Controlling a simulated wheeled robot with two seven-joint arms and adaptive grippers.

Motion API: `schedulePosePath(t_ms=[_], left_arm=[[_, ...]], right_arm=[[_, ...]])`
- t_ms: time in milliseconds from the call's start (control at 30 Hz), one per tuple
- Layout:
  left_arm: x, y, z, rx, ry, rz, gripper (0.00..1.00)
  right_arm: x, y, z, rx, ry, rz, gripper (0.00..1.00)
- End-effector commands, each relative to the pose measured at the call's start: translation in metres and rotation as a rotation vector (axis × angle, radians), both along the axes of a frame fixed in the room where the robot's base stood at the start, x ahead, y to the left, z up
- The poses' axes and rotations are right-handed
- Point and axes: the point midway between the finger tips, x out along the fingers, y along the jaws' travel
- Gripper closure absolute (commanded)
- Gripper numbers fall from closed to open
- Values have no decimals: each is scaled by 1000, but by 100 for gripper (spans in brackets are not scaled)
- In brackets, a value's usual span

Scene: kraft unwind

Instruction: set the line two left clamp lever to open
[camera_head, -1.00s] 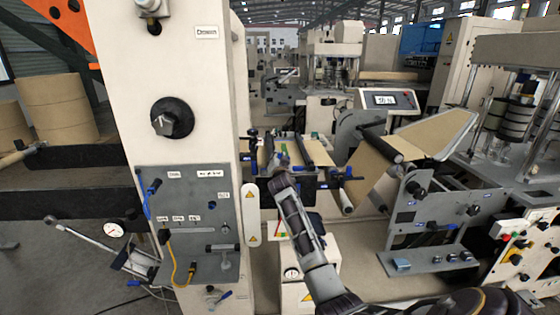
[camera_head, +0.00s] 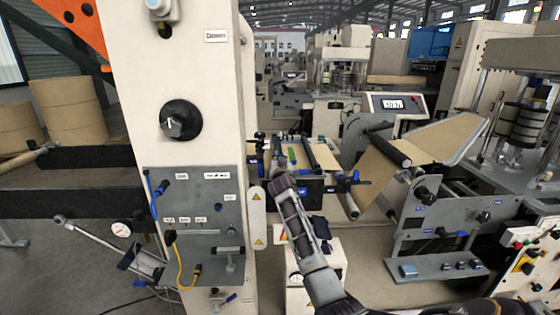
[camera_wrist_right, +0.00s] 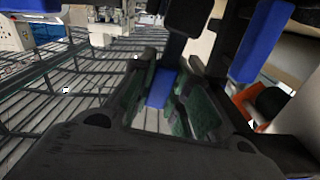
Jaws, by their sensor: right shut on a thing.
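My right gripper (camera_head: 279,172) reaches the left front side of the splice table (camera_head: 322,152). In the right wrist view its green-padded fingers (camera_wrist_right: 168,92) are closed around a blue lever handle (camera_wrist_right: 160,88), which I take to be the left clamp lever. That handle is mostly hidden behind the gripper in the head view, so its angle is unclear. A second blue handle (camera_head: 353,179) shows at the table's right side, apart from the gripper. My left gripper is not in view.
A cream column with a grey control panel (camera_head: 205,188) stands close to the left of my right arm. A roller stand with a paper web (camera_head: 438,137) is at the right. A cream box (camera_head: 333,255) stands below the table, behind my forearm.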

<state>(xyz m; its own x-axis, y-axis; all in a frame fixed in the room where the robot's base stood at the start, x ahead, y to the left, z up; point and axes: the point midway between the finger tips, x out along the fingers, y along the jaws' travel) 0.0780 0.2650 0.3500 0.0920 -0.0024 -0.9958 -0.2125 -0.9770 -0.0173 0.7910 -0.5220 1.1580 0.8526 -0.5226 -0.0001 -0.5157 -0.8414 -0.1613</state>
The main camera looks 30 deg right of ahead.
Motion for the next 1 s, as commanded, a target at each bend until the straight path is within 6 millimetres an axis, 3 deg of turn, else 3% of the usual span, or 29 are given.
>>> schedulePosePath(t_ms=[167, 200, 233, 700, 1000], left_arm=[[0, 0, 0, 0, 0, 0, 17], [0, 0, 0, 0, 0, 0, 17], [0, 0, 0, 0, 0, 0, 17], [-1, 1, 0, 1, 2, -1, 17], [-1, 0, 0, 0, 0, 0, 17]], right_arm=[[0, 1, -4, -4, 10, 0, 100], [0, 1, -4, -4, 10, 0, 78], [0, 1, -4, -4, 10, 0, 74], [-2, 1, -1, -2, 2, 0, 73], [-15, 10, -1, -2, 2, 0, 73]])
